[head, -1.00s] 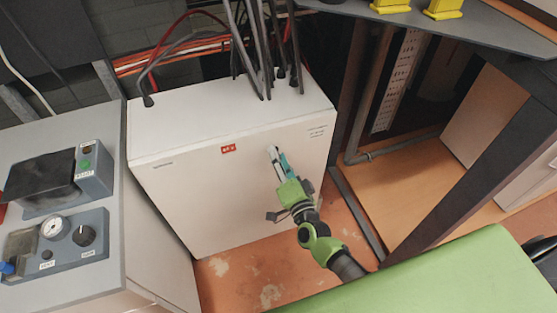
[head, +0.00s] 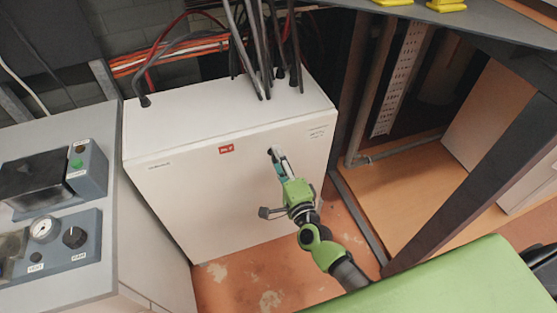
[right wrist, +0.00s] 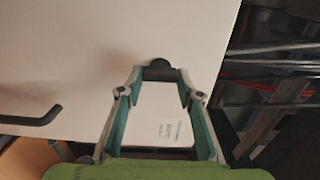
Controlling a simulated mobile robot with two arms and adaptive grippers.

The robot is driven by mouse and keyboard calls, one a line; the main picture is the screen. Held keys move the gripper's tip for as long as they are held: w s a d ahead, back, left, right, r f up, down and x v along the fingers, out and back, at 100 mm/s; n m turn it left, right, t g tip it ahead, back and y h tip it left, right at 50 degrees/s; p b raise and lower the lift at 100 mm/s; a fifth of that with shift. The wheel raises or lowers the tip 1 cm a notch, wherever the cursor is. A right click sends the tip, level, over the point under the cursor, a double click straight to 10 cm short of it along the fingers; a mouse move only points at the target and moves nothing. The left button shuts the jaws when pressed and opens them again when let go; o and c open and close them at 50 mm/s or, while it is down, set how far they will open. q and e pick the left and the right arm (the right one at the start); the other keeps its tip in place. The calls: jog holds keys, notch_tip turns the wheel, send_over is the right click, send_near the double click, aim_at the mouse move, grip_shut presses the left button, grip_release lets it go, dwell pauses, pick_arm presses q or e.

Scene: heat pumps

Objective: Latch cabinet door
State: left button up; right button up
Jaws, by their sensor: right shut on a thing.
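The white cabinet (head: 215,195) stands with its door facing me, and the door looks shut. A red label (head: 227,149) is near its top edge. My right gripper (head: 276,152) reaches to the upper right part of the door. In the right wrist view its fingertips (right wrist: 159,68) meet around a small dark latch knob (right wrist: 157,64) on the pale door (right wrist: 70,55). In the head view the fingers cover most of the latch. A printed label (right wrist: 170,130) shows between the fingers in the wrist view. My left gripper is not in view.
A grey control panel (head: 50,240) with a gauge and knobs is at the left. Cables (head: 262,50) rise from the cabinet top. A green surface (head: 440,280) is at lower right. A dark bent bar (right wrist: 32,118) shows at left in the wrist view.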

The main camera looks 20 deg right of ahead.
dwell(0.3)
jog(key=o, duration=1.1)
jog(key=shift+s, duration=0.1)
jog(key=s, duration=1.2)
jog(key=shift+d, duration=0.2)
